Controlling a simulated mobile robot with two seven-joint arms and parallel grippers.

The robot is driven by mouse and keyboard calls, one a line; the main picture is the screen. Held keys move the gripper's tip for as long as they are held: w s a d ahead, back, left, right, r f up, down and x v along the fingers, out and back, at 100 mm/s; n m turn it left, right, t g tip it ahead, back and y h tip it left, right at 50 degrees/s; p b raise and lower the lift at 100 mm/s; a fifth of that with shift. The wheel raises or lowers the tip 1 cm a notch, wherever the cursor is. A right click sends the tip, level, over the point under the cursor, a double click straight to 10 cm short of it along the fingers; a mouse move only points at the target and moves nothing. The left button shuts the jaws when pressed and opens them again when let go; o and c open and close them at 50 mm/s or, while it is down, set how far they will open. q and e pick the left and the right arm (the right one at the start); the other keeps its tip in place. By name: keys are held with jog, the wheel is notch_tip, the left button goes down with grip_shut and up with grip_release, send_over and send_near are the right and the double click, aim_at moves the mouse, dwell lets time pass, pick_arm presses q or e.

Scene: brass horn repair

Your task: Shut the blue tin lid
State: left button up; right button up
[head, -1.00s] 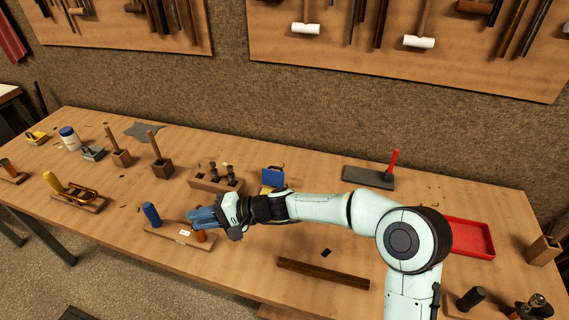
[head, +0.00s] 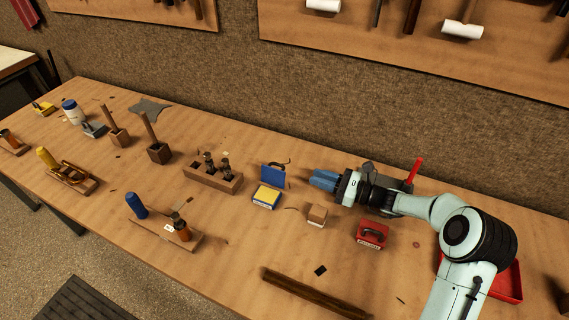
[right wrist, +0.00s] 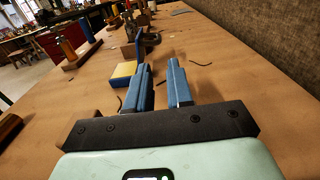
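The blue tin (head: 265,198) stands on the bench in the head view, with a yellow inside or top face showing. Its blue lid (head: 272,176) stands up, open, at the tin's back edge. In the right wrist view the lid (right wrist: 147,42) is partly hidden behind the fingers, and the yellow part of the tin (right wrist: 122,74) lies left of them. My right gripper (head: 316,180) is to the right of the lid, apart from it, fingers pointing left towards it. In the right wrist view its fingers (right wrist: 160,85) are apart with nothing between them. My left gripper is out of view.
A small brown block (head: 316,215) and a red tin (head: 371,234) stand right of the blue tin. A wooden holder (head: 209,178) is to its left. A dark bar (head: 314,292) lies in front. A red-handled tool (head: 414,171) is behind my arm.

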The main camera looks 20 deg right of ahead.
aim_at(281, 165)
jog(key=x, duration=1.2)
jog(key=shift+w+a+b, duration=0.2)
jog(key=shift+a+b, duration=0.1)
jog(key=shift+b, duration=0.1)
grip_shut()
dwell(0.7)
